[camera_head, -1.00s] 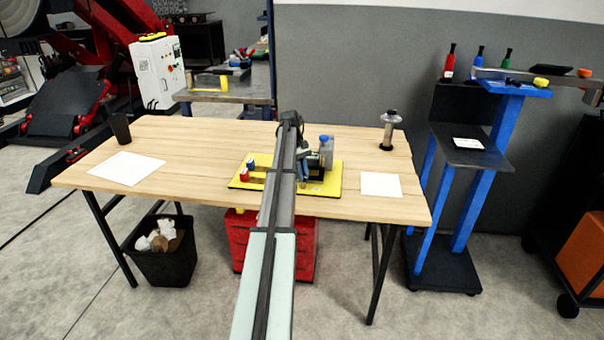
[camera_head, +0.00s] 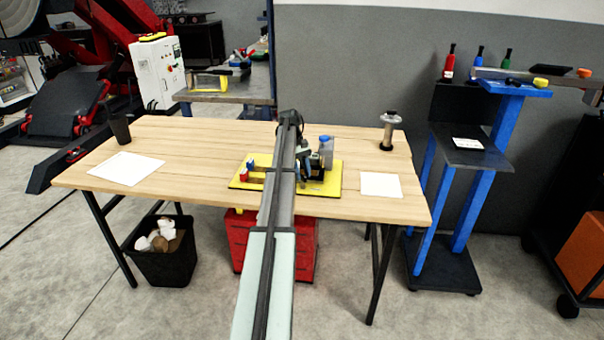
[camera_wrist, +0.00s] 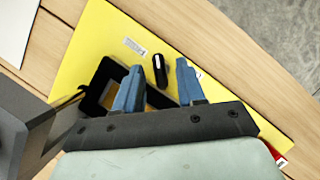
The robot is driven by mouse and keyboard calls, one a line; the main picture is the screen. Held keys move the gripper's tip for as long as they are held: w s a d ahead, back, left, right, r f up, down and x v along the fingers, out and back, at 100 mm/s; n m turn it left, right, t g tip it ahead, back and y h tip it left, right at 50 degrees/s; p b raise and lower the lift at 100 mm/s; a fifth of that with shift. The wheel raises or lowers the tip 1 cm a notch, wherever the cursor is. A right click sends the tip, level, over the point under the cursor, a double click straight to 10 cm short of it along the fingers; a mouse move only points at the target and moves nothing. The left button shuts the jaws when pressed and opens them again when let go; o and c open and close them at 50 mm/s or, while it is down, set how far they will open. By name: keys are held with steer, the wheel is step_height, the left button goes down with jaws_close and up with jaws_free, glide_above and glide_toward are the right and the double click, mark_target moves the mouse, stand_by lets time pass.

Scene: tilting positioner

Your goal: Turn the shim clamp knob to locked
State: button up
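The yellow base plate (camera_head: 335,182) lies on the wooden table, and fills much of the wrist view (camera_wrist: 95,40). A small black bar-shaped knob with a white mark (camera_wrist: 159,70) shows on it in the wrist view; it looks like the shim clamp knob. My gripper (camera_wrist: 160,67) has its two blue fingers apart, one on each side of the knob, with gaps visible. Contact and height above the plate cannot be told. In the head view my arm hides the middle of the plate and most of the gripper.
A black open frame (camera_wrist: 98,85) stands beside the left finger. A grey blocky part (camera_wrist: 20,130) is close at lower left. In the head view, a blue-capped container (camera_head: 326,148) stands right of my gripper, and red-and-blue parts (camera_head: 245,172) stand at the plate's left.

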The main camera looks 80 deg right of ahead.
steer(key=w+d+r, duration=0.4)
steer(key=w+d, duration=0.5)
steer(key=shift+w+d, duration=0.3)
steer(key=shift+d, duration=0.1)
steer(key=shift+r, duration=0.1)
steer(key=o, duration=0.3)
steer(key=shift+s+a+r, duration=0.1)
steer(key=shift+a, duration=0.25)
steer(key=shift+o, duration=1.4)
steer(key=s+a+r+n+h, duration=0.2)
steer(key=a+r+n, duration=0.1)
steer(key=a+n, duration=0.3)
steer(key=shift+s+a+r+n+h, duration=0.25)
steer(key=shift+s+a+n+h, duration=0.15)
steer(key=shift+n, duration=0.5)
steer(key=s+a+r+n+h, duration=0.35)
steer(key=a+n, duration=0.35)
steer(key=n, duration=0.3)
steer(key=x, duration=1.3)
steer(key=shift+w+d, duration=0.1)
steer(key=shift+d, duration=0.05)
